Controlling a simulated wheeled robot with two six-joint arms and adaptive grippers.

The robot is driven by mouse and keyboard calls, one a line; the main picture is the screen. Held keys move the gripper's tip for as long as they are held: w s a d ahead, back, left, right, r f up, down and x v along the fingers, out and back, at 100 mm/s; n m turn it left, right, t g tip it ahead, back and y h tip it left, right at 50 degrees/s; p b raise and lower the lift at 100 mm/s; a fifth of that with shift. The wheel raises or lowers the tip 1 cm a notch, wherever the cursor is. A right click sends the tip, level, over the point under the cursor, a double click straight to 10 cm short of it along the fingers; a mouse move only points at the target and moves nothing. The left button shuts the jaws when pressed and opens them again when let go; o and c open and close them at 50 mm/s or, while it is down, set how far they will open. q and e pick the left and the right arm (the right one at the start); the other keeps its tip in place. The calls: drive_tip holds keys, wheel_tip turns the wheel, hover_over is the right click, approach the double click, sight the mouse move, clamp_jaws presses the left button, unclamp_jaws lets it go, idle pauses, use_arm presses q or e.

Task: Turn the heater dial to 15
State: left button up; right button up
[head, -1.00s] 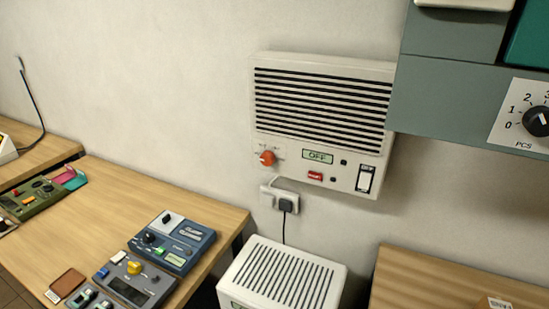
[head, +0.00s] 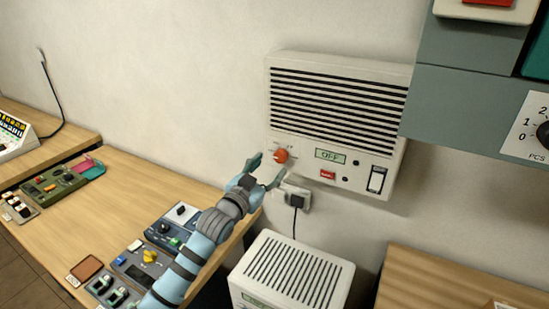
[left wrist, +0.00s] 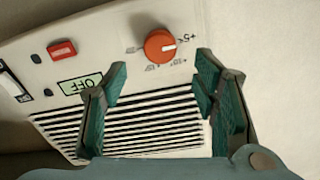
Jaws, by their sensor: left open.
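The heater (head: 338,120) is a white wall unit with black slats and a display reading OFF (head: 330,156). Its orange-red dial (head: 281,156) sits at the lower left of its face. In the left wrist view the dial (left wrist: 160,45) shows a white pointer line and printed marks around it, one reading +5; the others are too small to read surely. My left gripper (head: 267,169) is open just in front of and below the dial. In the left wrist view its two teal fingers (left wrist: 160,85) stand apart, with the dial beyond their tips, untouched. My right gripper is not in view.
A red button (head: 327,174) and a black-and-white switch (head: 377,180) are right of the dial. A plug in a wall socket (head: 297,201) is just below. A grey cabinet (head: 470,105) juts out at the right. A bench with devices (head: 140,190) is at left, a white vented box (head: 290,275) below.

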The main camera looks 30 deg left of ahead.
sight(279, 157)
use_arm(q)
drive_tip(key=w, duration=0.4)
drive_tip(key=w+b, duration=0.1)
drive_tip(key=shift+w+a+f, duration=0.15)
drive_tip(key=shift+w+f, duration=0.1)
drive_tip(key=shift+w, duration=0.15)
drive_tip(key=shift+w+r, duration=0.1)
drive_tip(key=shift+w, duration=0.2)
drive_tip(key=shift+s, duration=0.1)
